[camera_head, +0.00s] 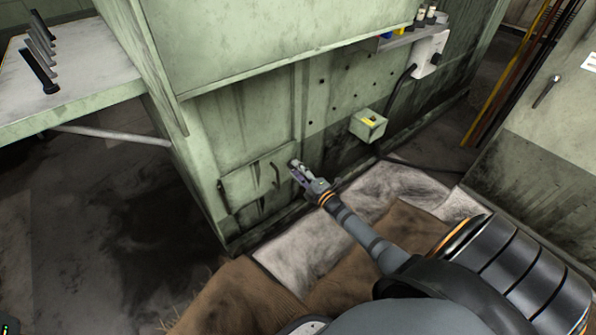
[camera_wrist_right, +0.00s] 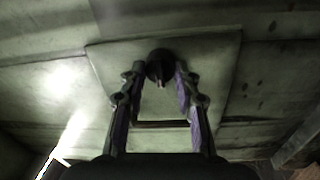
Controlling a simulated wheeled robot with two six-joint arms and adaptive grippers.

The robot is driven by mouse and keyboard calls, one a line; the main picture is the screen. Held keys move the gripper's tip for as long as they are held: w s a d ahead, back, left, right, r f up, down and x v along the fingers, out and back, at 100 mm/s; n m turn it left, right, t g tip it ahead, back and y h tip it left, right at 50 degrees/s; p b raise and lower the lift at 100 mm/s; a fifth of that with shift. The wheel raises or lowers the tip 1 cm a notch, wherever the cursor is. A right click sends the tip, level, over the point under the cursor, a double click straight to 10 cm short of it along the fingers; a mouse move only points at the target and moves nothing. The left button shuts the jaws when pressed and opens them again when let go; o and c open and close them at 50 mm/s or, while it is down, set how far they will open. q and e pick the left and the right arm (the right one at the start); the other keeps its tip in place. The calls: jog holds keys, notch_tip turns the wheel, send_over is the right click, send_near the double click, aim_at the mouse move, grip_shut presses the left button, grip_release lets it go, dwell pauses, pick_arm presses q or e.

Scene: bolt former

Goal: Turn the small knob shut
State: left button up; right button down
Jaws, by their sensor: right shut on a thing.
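The small dark knob (camera_wrist_right: 160,66) sits near the upper edge of a pale green square panel in the right wrist view. My right gripper (camera_wrist_right: 160,75) has its two fingers on either side of the knob and is shut on it. In the head view my right gripper (camera_head: 297,168) reaches the low front of the green machine, at the upper right of a small panel door (camera_head: 245,190); the knob is hidden there behind the fingers. My left gripper is not in view.
A dark bar handle (camera_wrist_right: 160,123) lies below the knob, between the fingers. A small green box (camera_head: 368,125) juts from the machine to the right of the gripper. A green table (camera_head: 95,85) with several black bolts (camera_head: 40,75) stands at upper left.

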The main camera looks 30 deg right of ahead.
jog(key=c, duration=1)
grip_release()
jog(key=shift+o, duration=0.2)
jog(key=s, duration=1.2)
jog(key=shift+d+f, duration=0.4)
jog(key=shift+d, duration=0.05)
